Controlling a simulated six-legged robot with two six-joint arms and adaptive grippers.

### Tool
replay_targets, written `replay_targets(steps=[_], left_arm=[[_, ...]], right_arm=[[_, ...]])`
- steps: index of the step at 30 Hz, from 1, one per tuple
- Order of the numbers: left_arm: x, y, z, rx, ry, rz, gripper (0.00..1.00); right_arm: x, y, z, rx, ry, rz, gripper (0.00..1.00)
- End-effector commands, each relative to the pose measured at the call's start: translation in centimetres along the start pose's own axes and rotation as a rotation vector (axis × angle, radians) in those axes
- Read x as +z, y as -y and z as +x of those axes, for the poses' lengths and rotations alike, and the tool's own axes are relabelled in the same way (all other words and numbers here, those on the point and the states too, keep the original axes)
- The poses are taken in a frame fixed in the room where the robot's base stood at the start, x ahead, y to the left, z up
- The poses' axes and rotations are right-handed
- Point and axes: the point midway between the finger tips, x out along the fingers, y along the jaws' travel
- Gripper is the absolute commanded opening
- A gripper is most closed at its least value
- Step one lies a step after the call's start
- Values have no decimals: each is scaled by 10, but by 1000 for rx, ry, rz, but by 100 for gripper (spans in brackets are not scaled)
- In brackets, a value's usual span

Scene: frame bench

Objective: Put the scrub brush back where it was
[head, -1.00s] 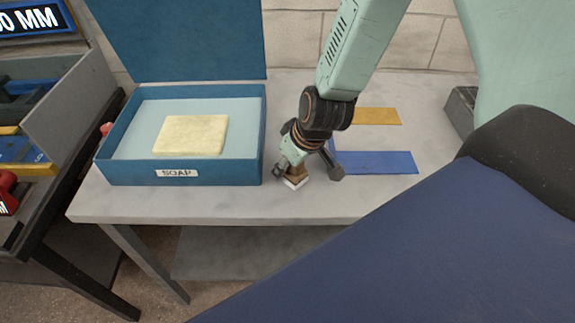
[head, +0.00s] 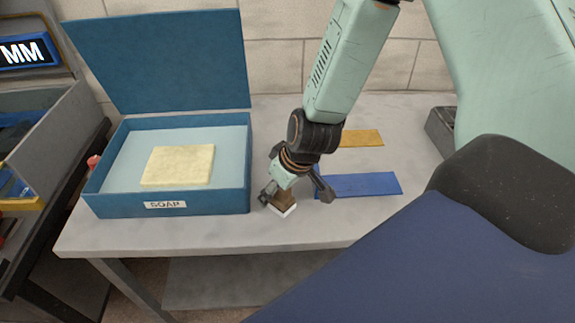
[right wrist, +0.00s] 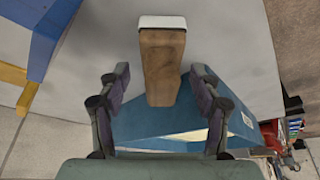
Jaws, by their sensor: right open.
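The scrub brush (head: 286,202) is a brown wooden block with a white end, standing white end down on the grey table, just right of the soap box. My right gripper (head: 291,194) is low over it, with one finger on each side. In the right wrist view the brush (right wrist: 162,68) lies between the two spread fingers, with a gap visible on both sides. The right gripper is open. My left gripper is not in view.
A blue open-lidded box (head: 217,202) labelled SOAP holds a pale yellow bar (head: 178,165). A blue strip (head: 365,184) and a yellow strip (head: 362,138) lie flat right of the gripper. A dark grey block (head: 440,130) sits farther right. The table front (head: 215,235) is clear.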

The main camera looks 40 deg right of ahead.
Motion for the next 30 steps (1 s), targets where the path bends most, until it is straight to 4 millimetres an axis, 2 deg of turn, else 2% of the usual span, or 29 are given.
replay_targets(steps=[1,18,24,30], left_arm=[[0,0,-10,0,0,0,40],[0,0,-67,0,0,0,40],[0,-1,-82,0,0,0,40],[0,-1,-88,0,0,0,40]], right_arm=[[-2,0,-11,-2,0,4,64],[-2,0,-76,-1,-1,3,64],[-2,0,-93,0,-1,2,64],[-1,0,-100,0,-1,1,64]])
